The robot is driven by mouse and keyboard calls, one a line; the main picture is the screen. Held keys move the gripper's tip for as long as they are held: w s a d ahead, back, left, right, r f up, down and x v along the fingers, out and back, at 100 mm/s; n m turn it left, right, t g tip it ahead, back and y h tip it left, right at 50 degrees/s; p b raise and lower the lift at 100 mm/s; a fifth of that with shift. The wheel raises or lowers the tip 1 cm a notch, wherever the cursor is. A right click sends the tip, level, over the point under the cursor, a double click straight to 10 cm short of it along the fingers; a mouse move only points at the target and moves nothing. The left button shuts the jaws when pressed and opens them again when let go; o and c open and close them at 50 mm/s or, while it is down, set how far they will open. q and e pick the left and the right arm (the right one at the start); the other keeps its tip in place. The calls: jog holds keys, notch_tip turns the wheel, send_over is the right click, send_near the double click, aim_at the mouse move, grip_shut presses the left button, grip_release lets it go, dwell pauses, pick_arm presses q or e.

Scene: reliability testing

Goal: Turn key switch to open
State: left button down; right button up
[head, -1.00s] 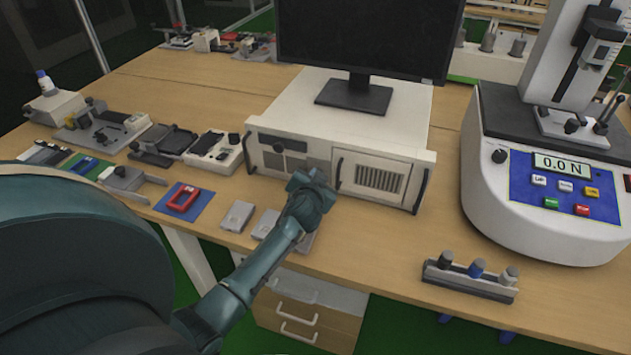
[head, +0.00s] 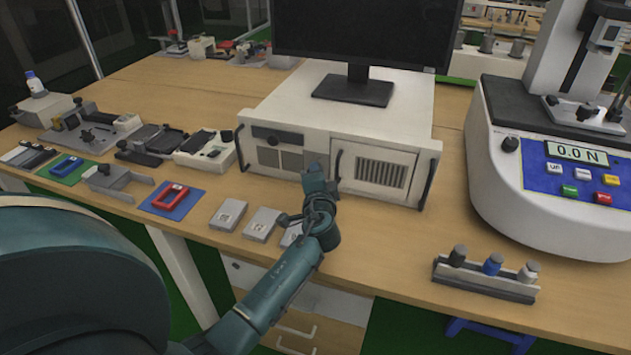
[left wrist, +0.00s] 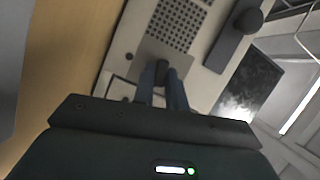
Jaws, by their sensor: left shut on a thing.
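The white industrial computer case (head: 335,115) stands on the wooden table under the monitor. My left gripper (head: 315,172) reaches up to the middle of its front panel, left of the vented door (head: 382,172). In the left wrist view, the left gripper's two fingers (left wrist: 162,82) are shut on a small dark key (left wrist: 160,68), which stands out from a grey plate (left wrist: 168,58) on the white panel. In the head view the key switch is hidden behind my gripper. Its angle is too unclear to read. My right gripper is in neither view.
Dark handles (head: 239,148) stick out at the case's front edges. Small grey boxes (head: 228,215) and a red part on a blue mat (head: 172,197) lie left of my wrist. A force tester (head: 545,150) and a bottle rack (head: 485,278) stand right. Table front right is partly clear.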

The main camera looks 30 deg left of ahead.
pick_arm(q)
jog(key=shift+m+b, duration=0.45)
jog(key=shift+m, duration=0.25)
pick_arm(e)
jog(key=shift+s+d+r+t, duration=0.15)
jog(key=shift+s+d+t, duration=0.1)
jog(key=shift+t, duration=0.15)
pick_arm(q)
jog(key=shift+y, duration=0.3)
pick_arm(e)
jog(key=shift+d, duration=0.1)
pick_arm(q)
jog(key=c, duration=1.4)
grip_release()
jog(key=shift+c, duration=0.2)
jog(key=v, duration=1.2)
jog(key=shift+s+d+f, duration=0.1)
jog(key=shift+s, duration=0.1)
jog(key=shift+s+d, duration=0.25)
jog(key=shift+s, duration=0.1)
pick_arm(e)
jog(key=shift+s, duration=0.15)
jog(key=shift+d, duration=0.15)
